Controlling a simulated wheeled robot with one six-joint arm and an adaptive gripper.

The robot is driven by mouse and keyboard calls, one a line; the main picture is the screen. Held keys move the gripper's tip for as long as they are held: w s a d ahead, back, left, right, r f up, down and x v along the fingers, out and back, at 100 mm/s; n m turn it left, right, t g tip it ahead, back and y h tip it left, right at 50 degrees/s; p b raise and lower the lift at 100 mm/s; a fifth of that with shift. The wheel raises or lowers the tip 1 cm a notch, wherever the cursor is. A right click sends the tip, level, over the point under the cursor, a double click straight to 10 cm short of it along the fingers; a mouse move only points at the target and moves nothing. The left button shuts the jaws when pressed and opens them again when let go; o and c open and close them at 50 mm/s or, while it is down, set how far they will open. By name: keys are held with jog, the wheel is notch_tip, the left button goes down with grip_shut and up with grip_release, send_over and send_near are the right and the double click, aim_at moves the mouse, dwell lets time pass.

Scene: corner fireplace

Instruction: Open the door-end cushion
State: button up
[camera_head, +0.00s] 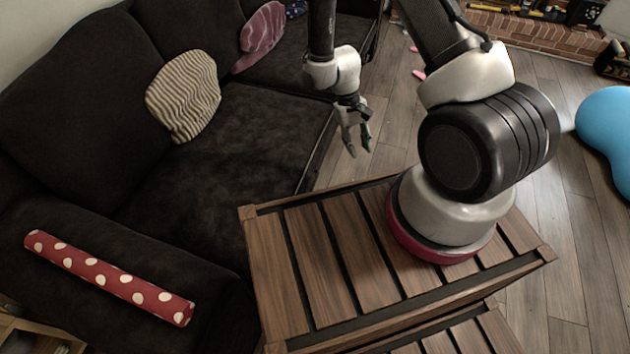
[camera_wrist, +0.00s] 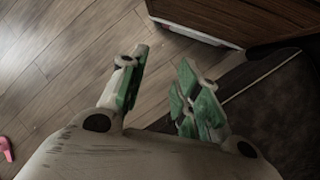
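A dark sofa has a near seat cushion (camera_head: 200,160) lying flat and a far seat cushion (camera_head: 275,62) beyond it. No door shows, so I cannot tell which cushion is at the door end. A striped throw pillow (camera_head: 184,96) leans on the backrest, and a pink patterned pillow (camera_head: 262,38) lies farther along. My gripper (camera_head: 359,152) hangs just past the sofa's front edge, fingers apart and empty. In the wrist view my gripper (camera_wrist: 165,60) is open above the floor; dark upholstery (camera_wrist: 285,95) shows to its right.
A red polka-dot roll (camera_head: 108,277) lies on the near sofa armrest. Slatted wood is under my arm's base. A blue rounded seat (camera_head: 608,125) stands at right, a brick hearth (camera_head: 545,30) at the back. The wooden floor (camera_head: 560,215) between is mostly clear, with small pink items (camera_head: 418,74).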

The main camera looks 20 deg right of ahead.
notch_tip(320, 180, down, 19)
jog(key=a+m+t+y, duration=0.1)
jog(key=a+m+t, duration=0.1)
jog(key=a+m, duration=0.1)
jog(key=m+t+y, duration=0.3)
jog(key=m+t, duration=0.1)
send_near(314, 183)
jog(key=x, duration=0.8)
jog(key=shift+h, duration=0.3)
grip_shut()
